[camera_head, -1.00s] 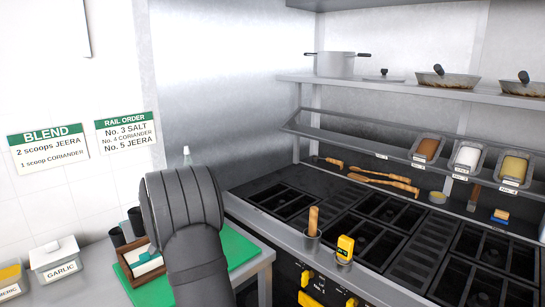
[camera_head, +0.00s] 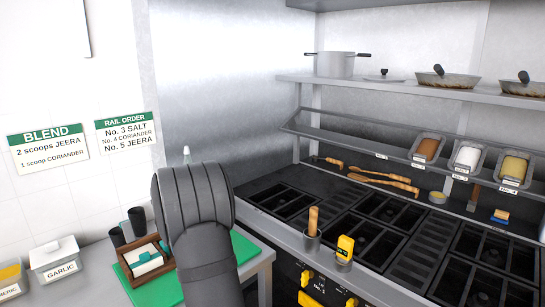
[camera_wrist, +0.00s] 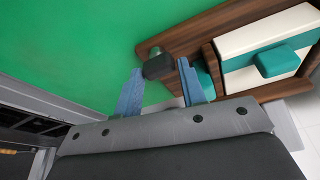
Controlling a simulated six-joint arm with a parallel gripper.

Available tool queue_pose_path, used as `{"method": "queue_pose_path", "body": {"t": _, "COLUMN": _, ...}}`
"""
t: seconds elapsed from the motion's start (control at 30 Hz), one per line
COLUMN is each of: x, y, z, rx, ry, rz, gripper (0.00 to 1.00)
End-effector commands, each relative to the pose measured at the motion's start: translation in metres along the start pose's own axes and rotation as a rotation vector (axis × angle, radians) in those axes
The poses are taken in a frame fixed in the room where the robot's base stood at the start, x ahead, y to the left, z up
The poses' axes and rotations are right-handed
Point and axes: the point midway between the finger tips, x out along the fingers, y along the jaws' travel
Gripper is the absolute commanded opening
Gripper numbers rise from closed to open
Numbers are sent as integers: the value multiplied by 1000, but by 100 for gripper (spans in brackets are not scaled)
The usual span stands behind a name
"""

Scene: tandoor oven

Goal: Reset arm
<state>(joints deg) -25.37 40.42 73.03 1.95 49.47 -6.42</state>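My arm stands in the front middle of the head view, over the green board (camera_head: 158,290), and hides my gripper there. In the wrist view my gripper (camera_wrist: 160,75) has its two blue fingers spread apart. A small dark block (camera_wrist: 158,67) shows in line with the gap between the fingertips, near the corner of a wooden box; I cannot tell whether the fingers touch it. The wooden box (camera_wrist: 178,35) holds a white block with teal parts (camera_wrist: 265,40). The same box (camera_head: 128,271) lies left of my arm in the head view.
Dark cups (camera_head: 137,221) stand behind the box, and a garlic tub (camera_head: 58,262) stands at left. The stove (camera_head: 370,230) fills the right, with a wooden-handled tool (camera_head: 313,220) in a holder at its front. A rail with spice tubs (camera_head: 467,157) and a shelf with pans (camera_head: 447,79) are above.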

Motion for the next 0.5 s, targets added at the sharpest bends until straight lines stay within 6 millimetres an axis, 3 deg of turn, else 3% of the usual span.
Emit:
{"method": "queue_pose_path", "body": {"t": 0.37, "x": 0, "y": 0, "z": 0, "rx": -218, "ry": 0, "rz": -68, "gripper": 37}}
{"method": "queue_pose_path", "body": {"t": 0.5, "x": -27, "y": 2, "z": -2, "rx": -241, "ry": 5, "rz": -75, "gripper": 37}}
